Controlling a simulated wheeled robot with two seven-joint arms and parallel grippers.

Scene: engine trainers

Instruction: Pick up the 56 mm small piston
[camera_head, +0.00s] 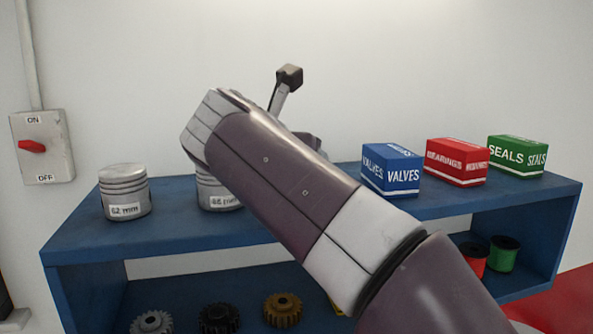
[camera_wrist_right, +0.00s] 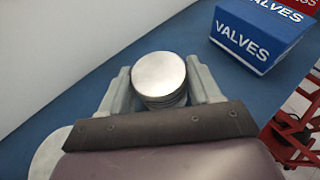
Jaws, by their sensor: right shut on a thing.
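In the right wrist view a small metal piston (camera_wrist_right: 159,74) with a smooth round top and grooved side stands between the two fingers of my right gripper (camera_wrist_right: 160,85). The gripper is shut on it, one finger on each side. Its size label is not visible, and I cannot tell whether its base touches the shelf. In the head view my right arm crosses the middle and hides the held piston and fingertips. My left gripper is not in view.
A 62 mm piston (camera_head: 124,193) and a partly hidden piston (camera_head: 213,191) stand on the blue shelf (camera_head: 75,237). Blue valves (camera_head: 391,170), red bearings (camera_head: 456,163) and green seals (camera_head: 517,156) boxes stand to the right. Gears (camera_head: 283,309) and spools (camera_head: 503,254) sit below.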

